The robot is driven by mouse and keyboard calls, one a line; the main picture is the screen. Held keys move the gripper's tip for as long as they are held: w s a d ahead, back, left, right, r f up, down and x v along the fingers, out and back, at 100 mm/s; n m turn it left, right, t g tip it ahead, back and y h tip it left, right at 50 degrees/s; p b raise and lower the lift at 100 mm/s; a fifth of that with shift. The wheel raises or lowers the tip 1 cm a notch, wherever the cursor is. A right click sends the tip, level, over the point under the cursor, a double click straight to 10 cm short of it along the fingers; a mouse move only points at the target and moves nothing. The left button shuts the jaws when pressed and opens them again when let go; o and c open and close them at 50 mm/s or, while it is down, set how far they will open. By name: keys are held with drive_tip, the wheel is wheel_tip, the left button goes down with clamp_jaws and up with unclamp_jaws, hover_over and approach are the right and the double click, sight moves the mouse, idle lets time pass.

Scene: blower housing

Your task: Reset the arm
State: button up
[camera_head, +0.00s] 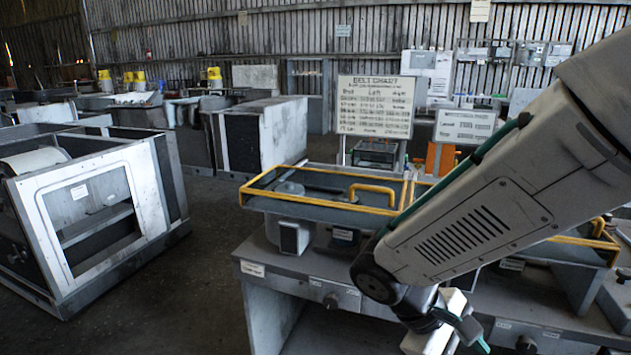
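My arm (490,225) comes in from the upper right and slopes down to the left in front of the workbench. It bends at a dark joint (375,277), and a white part of my arm (432,332) with a dark green cable runs to the bottom edge of the picture. My gripper's fingers do not show, so I cannot see whether it holds anything.
A grey workbench (255,268) bears a yellow-railed tray (300,207) close behind my arm. A BELT CHART sign (375,105) stands behind it. A white-framed machine housing (100,205) stands at left. Dark floor (190,290) is clear between housing and bench.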

drive_tip(key=s+d+r+m+t+y, duration=0.4)
drive_tip(key=s+r+m+y, duration=0.4)
drive_tip(key=r, duration=0.3)
drive_tip(key=shift+r, duration=0.15)
idle(1.7)
